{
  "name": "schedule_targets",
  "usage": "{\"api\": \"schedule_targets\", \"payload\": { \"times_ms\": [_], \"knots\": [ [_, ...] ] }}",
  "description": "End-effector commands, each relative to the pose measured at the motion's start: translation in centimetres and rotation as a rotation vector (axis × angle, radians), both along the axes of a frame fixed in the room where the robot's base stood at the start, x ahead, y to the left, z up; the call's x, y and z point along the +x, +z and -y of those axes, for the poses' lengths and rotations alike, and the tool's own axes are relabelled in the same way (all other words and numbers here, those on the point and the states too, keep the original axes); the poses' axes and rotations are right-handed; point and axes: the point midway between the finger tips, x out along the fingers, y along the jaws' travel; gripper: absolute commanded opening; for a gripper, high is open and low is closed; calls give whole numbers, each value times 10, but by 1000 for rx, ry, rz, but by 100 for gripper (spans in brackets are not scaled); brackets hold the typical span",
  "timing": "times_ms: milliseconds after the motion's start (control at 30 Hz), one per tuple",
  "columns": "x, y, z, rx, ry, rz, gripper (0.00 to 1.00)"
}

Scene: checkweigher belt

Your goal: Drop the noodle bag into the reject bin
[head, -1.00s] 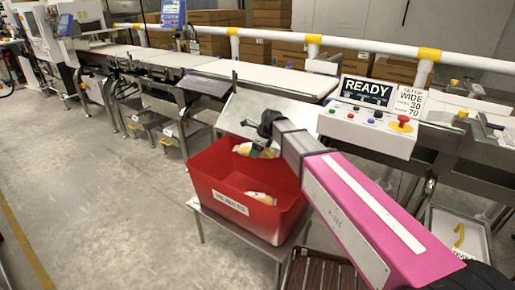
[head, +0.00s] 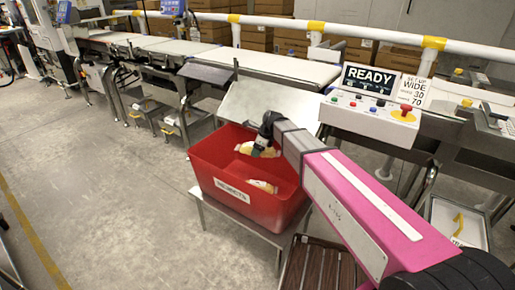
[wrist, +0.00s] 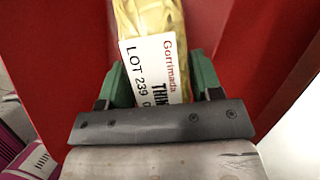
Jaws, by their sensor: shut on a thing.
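A yellow noodle bag (wrist: 150,55) with a white printed label is held between the green fingers of my gripper (wrist: 158,92) in the wrist view. In the head view my gripper (head: 258,150) is inside the mouth of the red reject bin (head: 205,172), near its back side. The held bag (head: 244,147) shows there partly behind the gripper. Another similar bag (head: 262,186) lies lower in the bin. The gap beneath the held bag cannot be judged. Red bin walls surround the bag in the wrist view.
The bin stands on a metal table (head: 240,222) beside the conveyor (head: 270,65). A sloped metal plate (head: 262,105) is behind it. A control box (head: 370,118) with a READY sign (head: 368,84) stands to the right. A brown slatted surface (head: 318,268) is in front. Open floor lies left.

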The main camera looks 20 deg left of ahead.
Motion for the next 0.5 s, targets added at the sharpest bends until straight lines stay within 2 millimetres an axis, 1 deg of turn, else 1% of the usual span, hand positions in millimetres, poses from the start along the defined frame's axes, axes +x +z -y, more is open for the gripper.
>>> {"api": "schedule_targets", "payload": {
  "times_ms": [33,67,100,133,400,500],
  "knots": [
    [0,0,0,0,0,0,28],
    [0,0,0,0,0,0,65],
    [0,0,0,0,0,0,78],
    [0,0,0,0,0,0,88],
    [0,0,0,0,0,0,89],
    [0,4,2,0,0,0,89]
  ]
}}
